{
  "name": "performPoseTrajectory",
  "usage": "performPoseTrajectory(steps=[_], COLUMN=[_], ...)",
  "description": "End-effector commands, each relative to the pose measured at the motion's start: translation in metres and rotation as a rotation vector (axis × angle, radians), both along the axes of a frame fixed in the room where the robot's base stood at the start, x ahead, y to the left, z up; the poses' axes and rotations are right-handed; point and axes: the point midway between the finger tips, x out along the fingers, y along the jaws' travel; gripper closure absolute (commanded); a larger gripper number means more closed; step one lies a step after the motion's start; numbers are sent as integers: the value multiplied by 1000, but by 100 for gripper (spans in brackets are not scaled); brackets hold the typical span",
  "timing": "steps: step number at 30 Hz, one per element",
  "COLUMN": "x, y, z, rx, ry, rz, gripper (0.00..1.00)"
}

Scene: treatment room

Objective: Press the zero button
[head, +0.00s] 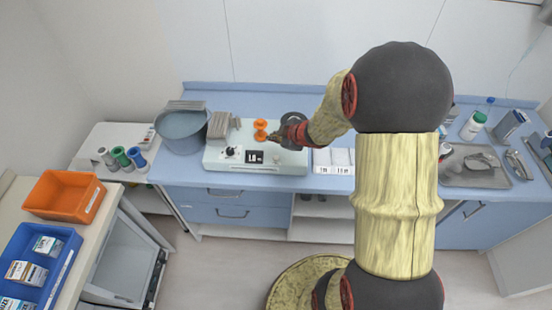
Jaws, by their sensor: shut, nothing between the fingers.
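A pale grey-white device (212,160) stands on the blue counter, with a dark display (254,157) reading something like "L0" on its front and a black-and-white knob (231,152) left of it. A small mark or button (277,159) shows right of the display, too small to read, so I cannot tell which control is the zero button. My gripper (272,137) is shut and empty, over the device's top right part, beside an orange spool-like piece (260,124). I cannot tell whether it touches anything.
A metal tray (458,165) lies farther right. Orange (65,195) and blue (60,275) bins stand at left.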

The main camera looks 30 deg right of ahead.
Motion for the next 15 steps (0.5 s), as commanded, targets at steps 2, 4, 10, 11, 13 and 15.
performPoseTrajectory(steps=[2, 4, 10, 11, 13, 15], x=[0, 0, 0, 0, 0, 0], y=[0, 0, 0, 0, 0, 0], z=[-10, -17, -40, -44, -52, -60], rx=[0, 0, -1, -1, 0, 0], ry=[0, 0, -1, -1, -1, -1], rz=[0, 0, 0, 0, -1, -1], gripper=[100, 100, 100, 100, 100, 100])
